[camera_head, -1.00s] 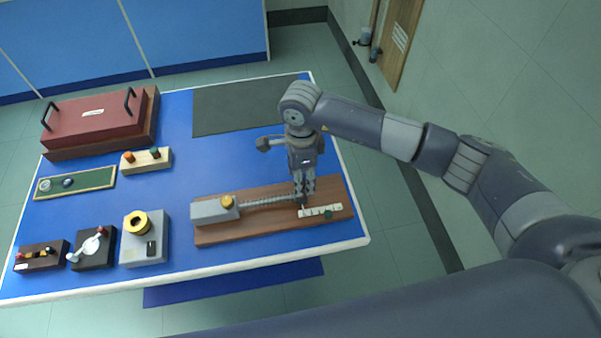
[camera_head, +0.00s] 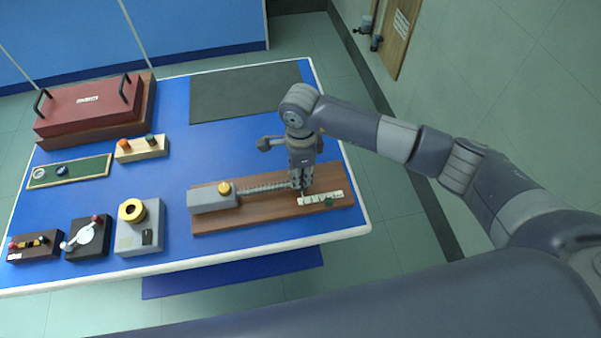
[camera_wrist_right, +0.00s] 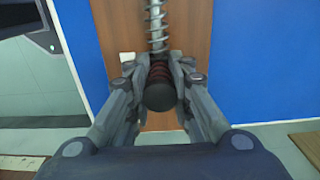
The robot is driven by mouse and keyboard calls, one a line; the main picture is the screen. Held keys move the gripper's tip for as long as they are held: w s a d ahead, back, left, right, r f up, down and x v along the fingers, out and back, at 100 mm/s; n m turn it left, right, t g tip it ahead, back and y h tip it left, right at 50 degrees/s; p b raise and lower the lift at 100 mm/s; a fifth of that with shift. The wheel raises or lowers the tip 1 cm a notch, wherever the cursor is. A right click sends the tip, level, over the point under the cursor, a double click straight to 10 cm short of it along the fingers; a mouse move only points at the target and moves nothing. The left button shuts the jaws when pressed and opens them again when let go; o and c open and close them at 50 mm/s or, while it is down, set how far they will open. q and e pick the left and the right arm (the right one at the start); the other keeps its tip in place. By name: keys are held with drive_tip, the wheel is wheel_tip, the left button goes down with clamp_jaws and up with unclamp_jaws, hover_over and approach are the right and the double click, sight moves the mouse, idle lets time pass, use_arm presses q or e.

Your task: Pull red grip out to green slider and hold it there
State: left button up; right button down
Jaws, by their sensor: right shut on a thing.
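The red grip (camera_wrist_right: 159,72) is a ribbed handle with a dark round end cap, on the end of a grey coil spring (camera_head: 268,187). My right gripper (camera_wrist_right: 160,80) is shut around it, one finger on each side. In the head view my right gripper (camera_head: 302,186) hides the grip and stands near the left end of a white scale (camera_head: 318,198). The green slider (camera_head: 329,202) sits at the scale's front edge, right of the gripper and apart from it. The spring runs left to a grey block with a yellow knob (camera_head: 224,188). My left gripper is not in view.
The spring device lies on a brown wooden board (camera_head: 240,217) near the table's front right edge. Left of it stands a grey box with a yellow ring (camera_head: 140,240). A dark mat (camera_head: 245,92) lies behind; blue table between is free.

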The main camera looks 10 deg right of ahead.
drive_tip(key=shift+d, duration=0.1)
drive_tip(key=shift+d+b, duration=0.55)
drive_tip(key=shift+d, duration=2.45)
